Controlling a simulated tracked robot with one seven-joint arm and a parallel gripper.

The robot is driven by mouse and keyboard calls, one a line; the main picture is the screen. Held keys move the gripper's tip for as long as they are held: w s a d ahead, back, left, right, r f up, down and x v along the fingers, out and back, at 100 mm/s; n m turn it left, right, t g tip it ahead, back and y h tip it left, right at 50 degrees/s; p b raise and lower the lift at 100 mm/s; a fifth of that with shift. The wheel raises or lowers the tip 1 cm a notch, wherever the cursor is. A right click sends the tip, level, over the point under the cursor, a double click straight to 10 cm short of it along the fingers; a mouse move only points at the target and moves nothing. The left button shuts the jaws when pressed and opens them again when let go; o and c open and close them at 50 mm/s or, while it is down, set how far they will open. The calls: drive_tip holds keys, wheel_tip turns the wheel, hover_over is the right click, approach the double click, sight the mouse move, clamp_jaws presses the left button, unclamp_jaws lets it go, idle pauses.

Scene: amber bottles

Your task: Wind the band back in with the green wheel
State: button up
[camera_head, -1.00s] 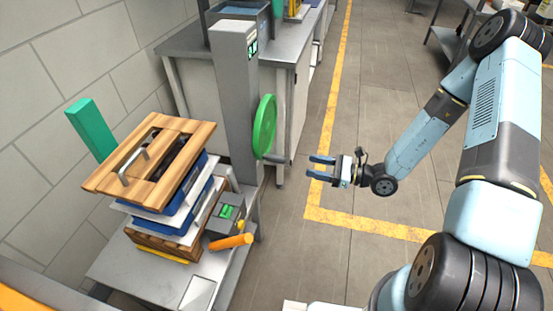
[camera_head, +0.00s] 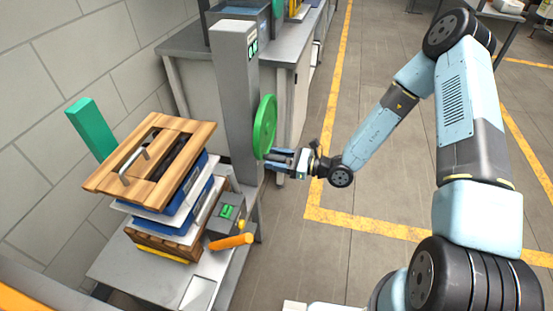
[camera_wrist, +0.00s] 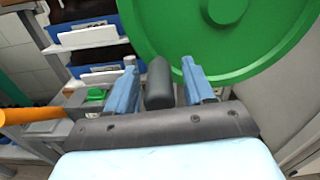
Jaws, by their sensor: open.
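The green wheel (camera_head: 264,127) is mounted on the right face of the grey column (camera_head: 236,95). In the wrist view the green wheel (camera_wrist: 235,45) fills the upper right. Its dark grip (camera_wrist: 160,84) stands out from the rim, between the two blue fingers of my gripper (camera_wrist: 159,80). My gripper (camera_head: 280,157) is open around the grip, with a gap showing on each side. A band cannot be made out for sure; several blue and white trays (camera_head: 180,200) with a wooden lid (camera_head: 150,160) are stacked left of the column.
The bench (camera_head: 125,275) edge lies below. A grey cabinet (camera_head: 190,85) stands behind. The floor to the right is open.

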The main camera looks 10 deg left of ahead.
clamp_jaws()
idle(0.5)
